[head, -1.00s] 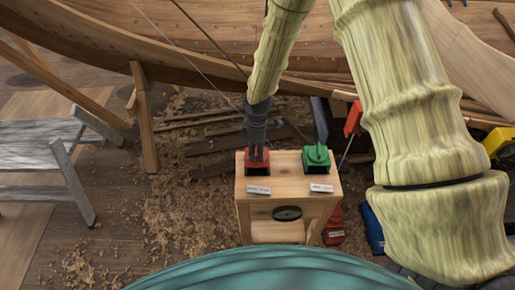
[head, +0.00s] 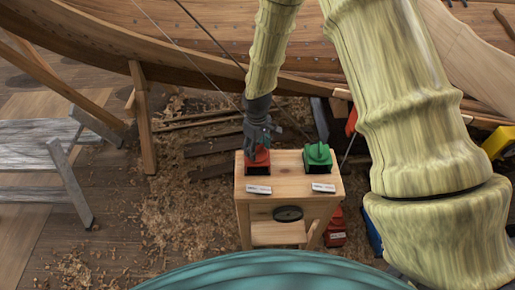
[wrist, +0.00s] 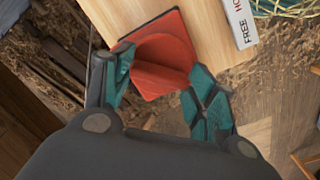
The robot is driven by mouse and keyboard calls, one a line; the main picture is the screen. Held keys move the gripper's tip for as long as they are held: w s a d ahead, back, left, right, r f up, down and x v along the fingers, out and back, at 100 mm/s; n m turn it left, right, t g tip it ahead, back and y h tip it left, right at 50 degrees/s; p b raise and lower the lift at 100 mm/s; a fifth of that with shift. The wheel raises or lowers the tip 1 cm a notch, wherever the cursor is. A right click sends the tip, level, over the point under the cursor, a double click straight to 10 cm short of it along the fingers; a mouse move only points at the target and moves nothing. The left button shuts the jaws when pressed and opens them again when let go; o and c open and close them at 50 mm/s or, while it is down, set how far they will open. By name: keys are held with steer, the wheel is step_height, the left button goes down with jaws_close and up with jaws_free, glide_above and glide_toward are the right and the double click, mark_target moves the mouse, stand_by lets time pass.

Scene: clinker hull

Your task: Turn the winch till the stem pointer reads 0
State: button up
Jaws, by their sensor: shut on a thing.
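A red control with a raised handle (head: 257,158) stands at the left on top of a wooden stand (head: 290,165). A green one (head: 318,157) stands to its right. My gripper (head: 257,146) is over the red control from above. In the wrist view its teal fingers (wrist: 160,68) lie on either side of the red handle (wrist: 165,58), shut on it. I cannot tell which control is the winch. A stem pointer with a reading is not discernible in either view.
White labels (head: 258,189) lie in front of the controls; one in the wrist view (wrist: 240,22) partly reads "FREE". A dark oval (head: 288,213) is on the stand's front. The wooden hull (head: 200,50) rises behind. A grey trestle (head: 50,150) stands left. Shavings cover the floor.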

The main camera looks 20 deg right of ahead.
steer(key=shift+s+m, duration=0.1)
steer(key=shift+m, duration=0.9)
steer(key=o, duration=1)
steer(key=shift+f, duration=0.1)
step_height(320, 180, up, 12)
steer(key=shift+r, duration=0.1)
